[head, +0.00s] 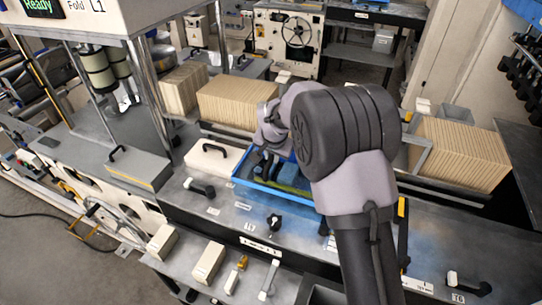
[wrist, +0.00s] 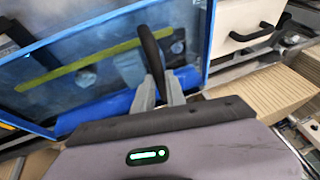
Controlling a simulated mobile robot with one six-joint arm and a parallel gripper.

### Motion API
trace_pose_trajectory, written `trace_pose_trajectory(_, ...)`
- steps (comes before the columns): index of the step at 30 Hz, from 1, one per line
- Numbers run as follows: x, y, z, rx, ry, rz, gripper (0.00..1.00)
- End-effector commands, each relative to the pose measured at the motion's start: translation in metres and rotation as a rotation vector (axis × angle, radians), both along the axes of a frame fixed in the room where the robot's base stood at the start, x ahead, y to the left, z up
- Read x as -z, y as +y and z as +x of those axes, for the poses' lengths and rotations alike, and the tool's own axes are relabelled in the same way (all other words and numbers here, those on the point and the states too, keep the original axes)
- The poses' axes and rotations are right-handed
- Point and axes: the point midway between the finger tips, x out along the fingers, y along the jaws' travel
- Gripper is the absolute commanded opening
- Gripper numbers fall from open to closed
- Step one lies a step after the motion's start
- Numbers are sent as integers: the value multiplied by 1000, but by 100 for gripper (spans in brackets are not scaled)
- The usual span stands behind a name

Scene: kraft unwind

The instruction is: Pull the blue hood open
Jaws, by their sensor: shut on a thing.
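The blue hood (head: 262,190) is a blue-framed, clear-looking cover on the grey machine top, in the middle of the head view. My arm hides its right part there. The hood also fills the upper left of the wrist view (wrist: 208,35), with a yellow-green strip showing through its panel. Its black bar handle (wrist: 150,55) runs up from between my fingers. My gripper (wrist: 158,92) is shut on this handle. In the head view my gripper is small and dark at the hood, partly hidden by my wrist. I cannot tell how far the hood is tilted.
A cream lid with a black handle (head: 212,160) lies left of the hood; its drawer-like front shows in the wrist view (wrist: 240,25). Kraft stacks stand behind (head: 238,101) and at the right (head: 460,155).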

Motion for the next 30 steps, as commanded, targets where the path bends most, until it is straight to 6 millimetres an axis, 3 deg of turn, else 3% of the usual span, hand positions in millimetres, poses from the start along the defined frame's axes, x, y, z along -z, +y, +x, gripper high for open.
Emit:
trace_pose_trajectory(8,2,-58,-22,6,-4,-2,0)
trace_pose_trajectory(21,4,-202,-81,11,-4,-2,0)
trace_pose_trajectory(30,2,-276,-112,8,-5,-3,0)
